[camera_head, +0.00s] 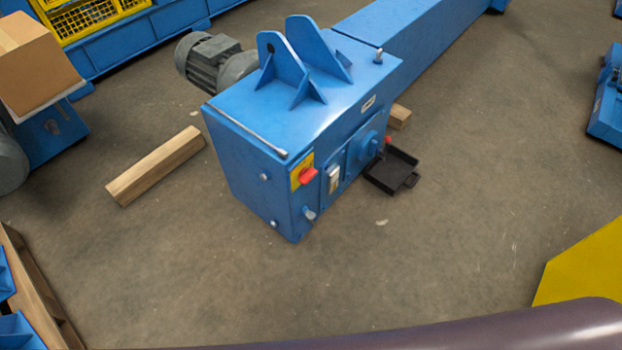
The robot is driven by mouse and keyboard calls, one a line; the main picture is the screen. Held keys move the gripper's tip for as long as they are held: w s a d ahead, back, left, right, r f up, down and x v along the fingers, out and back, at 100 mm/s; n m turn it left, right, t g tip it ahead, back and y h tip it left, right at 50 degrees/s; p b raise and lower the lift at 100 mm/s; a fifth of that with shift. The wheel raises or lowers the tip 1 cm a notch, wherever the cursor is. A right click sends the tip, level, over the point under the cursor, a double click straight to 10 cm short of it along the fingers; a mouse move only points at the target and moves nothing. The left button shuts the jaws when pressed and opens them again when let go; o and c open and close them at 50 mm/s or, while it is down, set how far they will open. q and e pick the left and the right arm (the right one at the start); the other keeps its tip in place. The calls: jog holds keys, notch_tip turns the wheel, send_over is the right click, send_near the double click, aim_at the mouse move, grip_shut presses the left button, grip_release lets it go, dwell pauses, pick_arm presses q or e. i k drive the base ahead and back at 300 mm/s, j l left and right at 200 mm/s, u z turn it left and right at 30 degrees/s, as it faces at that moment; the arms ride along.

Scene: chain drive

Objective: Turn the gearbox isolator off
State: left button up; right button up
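The blue gearbox (290,110) stands on the concrete floor in the middle of the head view. The isolator is a red rotary knob (308,175) on a yellow plate (297,170), on the gearbox's front face near its upper edge. The knob looks roughly level, but its exact setting is too small to read. A pale switch or label (333,179) sits to its right. Neither of my grippers is in view, and nothing touches the knob.
A grey motor (214,62) is behind the gearbox. A cardboard box (35,65) is far left, a yellow surface (588,268) lower right. The floor in front is clear.

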aim_at(306, 175)
jog(key=l+u, duration=0.1)
jog(key=u, duration=0.45)
jog(key=i+l+u, duration=0.2)
jog(key=l+u, duration=0.3)
jog(key=l, duration=0.45)
jog(key=l+u, duration=0.45)
jog(key=l, duration=0.5)
